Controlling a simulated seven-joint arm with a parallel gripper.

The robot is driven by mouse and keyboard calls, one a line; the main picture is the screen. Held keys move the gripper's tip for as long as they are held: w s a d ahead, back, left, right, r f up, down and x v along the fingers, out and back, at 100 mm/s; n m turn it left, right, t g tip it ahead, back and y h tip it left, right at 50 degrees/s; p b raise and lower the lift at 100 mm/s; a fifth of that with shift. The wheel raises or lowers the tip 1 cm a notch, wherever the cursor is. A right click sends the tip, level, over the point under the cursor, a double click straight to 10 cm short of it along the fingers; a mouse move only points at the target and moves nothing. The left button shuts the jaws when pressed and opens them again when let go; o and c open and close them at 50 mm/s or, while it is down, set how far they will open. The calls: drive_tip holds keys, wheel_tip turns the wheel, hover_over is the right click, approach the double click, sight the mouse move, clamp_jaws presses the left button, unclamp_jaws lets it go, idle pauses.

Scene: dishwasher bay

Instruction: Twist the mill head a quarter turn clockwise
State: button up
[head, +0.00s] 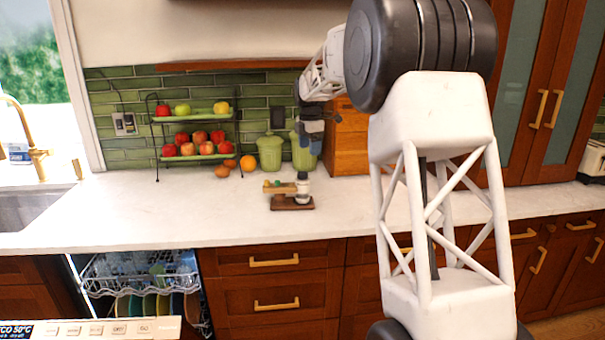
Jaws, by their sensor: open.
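A small device (290,202) with a brown wooden base stands on the white counter. On its right side is a small upright piece with a white body and a dark top (302,176), which looks like the mill and its head. A light wooden bar with a green bit (272,184) reaches left from it. My gripper (314,138) hangs in the air above and slightly right of the dark top, apart from it. It is open, with nothing seen between its fingers. The fingers are small and dark against the green jars behind.
A two-tier fruit rack (200,157), an orange (248,163), two green jars (270,152) (305,150) and a wooden cabinet (347,140) stand behind. The counter (150,215) is clear to the left and in front. The dishwasher rack (140,275) is pulled out below.

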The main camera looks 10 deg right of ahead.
sight(303, 173)
drive_tip(key=w+f+n, duration=0.1)
drive_tip(key=w+f, duration=0.1)
drive_tip(key=w, duration=0.1)
drive_tip(key=w+f+n, duration=0.1)
drive_tip(key=w+f, duration=0.1)
drive_tip(key=w, duration=0.2)
drive_tip(key=w+a+f+n, duration=0.1)
drive_tip(key=w+f+n, duration=0.1)
drive_tip(key=w, duration=0.1)
drive_tip(key=shift+w+f, duration=0.2)
drive_tip(key=shift+w, duration=0.05)
drive_tip(key=shift+f, duration=0.1)
drive_tip(key=shift+f, duration=3.8)
drive_tip(key=c, duration=0.9)
